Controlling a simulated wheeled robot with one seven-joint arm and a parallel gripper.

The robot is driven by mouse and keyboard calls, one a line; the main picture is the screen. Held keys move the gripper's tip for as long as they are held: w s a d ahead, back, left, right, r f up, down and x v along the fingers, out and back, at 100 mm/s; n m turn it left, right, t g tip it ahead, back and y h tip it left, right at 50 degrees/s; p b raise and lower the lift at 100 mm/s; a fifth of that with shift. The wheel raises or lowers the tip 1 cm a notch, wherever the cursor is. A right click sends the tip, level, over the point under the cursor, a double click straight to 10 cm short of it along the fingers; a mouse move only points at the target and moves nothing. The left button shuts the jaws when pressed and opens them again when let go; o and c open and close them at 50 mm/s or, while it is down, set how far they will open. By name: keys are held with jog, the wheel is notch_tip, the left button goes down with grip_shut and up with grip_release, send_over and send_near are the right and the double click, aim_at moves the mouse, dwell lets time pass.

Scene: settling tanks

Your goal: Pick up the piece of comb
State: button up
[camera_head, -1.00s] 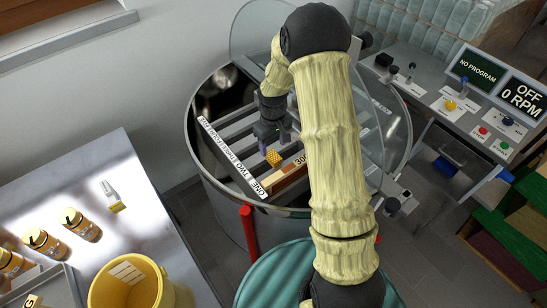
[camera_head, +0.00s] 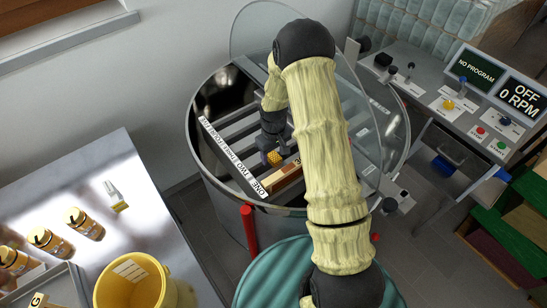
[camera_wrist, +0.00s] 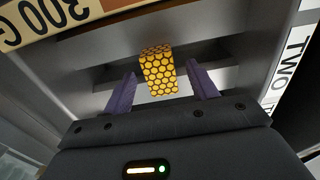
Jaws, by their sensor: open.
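The piece of comb (camera_wrist: 159,71) is a small yellow-orange block with a dark honeycomb pattern. In the wrist view it lies between and just beyond the two purple fingers of my gripper (camera_wrist: 163,90), which are open with a gap on either side of it. In the head view the comb (camera_head: 274,159) is inside the round metal tank, at the tip of my gripper (camera_head: 271,148), beside a wooden strip. I cannot tell whether the fingers reach down past its top.
The metal tank (camera_head: 222,172) has slats inside and a labelled white strip (camera_head: 232,160). A wooden "300 G" block (camera_head: 286,178) lies close to the comb. A clear lid (camera_head: 350,100) stands open behind my arm. A yellow bucket (camera_head: 128,290) and jars stand on the left table.

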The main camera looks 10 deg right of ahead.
aim_at(274, 155)
jog(key=c, duration=1.1)
jog(key=shift+o, duration=0.2)
jog(key=shift+r, duration=0.15)
notch_tip(274, 155, up, 10)
jog(key=b, duration=0.2)
